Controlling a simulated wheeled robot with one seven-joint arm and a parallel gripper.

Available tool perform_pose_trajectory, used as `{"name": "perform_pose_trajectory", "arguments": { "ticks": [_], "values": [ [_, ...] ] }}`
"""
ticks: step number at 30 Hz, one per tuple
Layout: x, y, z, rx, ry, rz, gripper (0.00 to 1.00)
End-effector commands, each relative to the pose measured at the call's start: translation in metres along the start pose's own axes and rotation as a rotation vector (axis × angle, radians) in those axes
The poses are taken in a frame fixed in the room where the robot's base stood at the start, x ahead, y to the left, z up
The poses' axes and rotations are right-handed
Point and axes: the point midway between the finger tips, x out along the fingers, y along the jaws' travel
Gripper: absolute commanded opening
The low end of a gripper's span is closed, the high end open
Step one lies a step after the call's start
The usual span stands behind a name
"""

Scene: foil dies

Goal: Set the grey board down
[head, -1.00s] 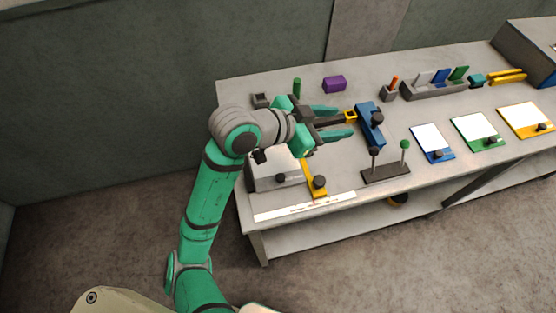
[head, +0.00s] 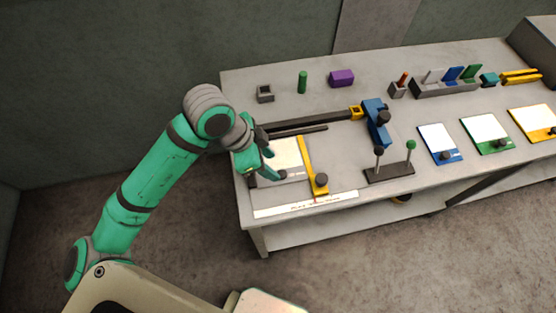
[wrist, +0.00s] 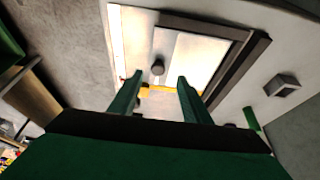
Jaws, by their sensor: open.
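The grey board (head: 297,175) lies at the left end of the bench, with a white sheet on it and a dark knob (head: 282,175) at its front edge.
A dark rail (head: 310,122) runs behind the board to a blue clamp (head: 375,118). A white strip (head: 305,204) lies along the front edge. A stand with two knobbed rods (head: 388,173) is to the right, then blue, green and yellow boards. A green cylinder (head: 302,82) and purple block (head: 341,78) stand behind.

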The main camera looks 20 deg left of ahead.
Motion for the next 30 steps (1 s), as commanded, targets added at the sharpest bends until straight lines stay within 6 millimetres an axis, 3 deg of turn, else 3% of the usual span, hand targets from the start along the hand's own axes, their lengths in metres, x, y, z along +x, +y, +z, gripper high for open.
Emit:
{"name": "perform_pose_trajectory", "arguments": {
  "ticks": [7, 16, 25, 26, 30],
  "values": [
    [0.017, 0.001, -0.001, 0.0, 0.001, 0.0, 0.44],
    [0.055, 0.004, -0.003, 0.0, 0.002, 0.0, 0.44],
    [0.061, 0.004, -0.003, 0.0, 0.002, -0.001, 0.44],
    [0.061, 0.004, -0.003, 0.0, 0.002, -0.001, 0.41],
    [0.061, 0.004, -0.003, 0.0, 0.002, -0.001, 0.08]
  ]
}}
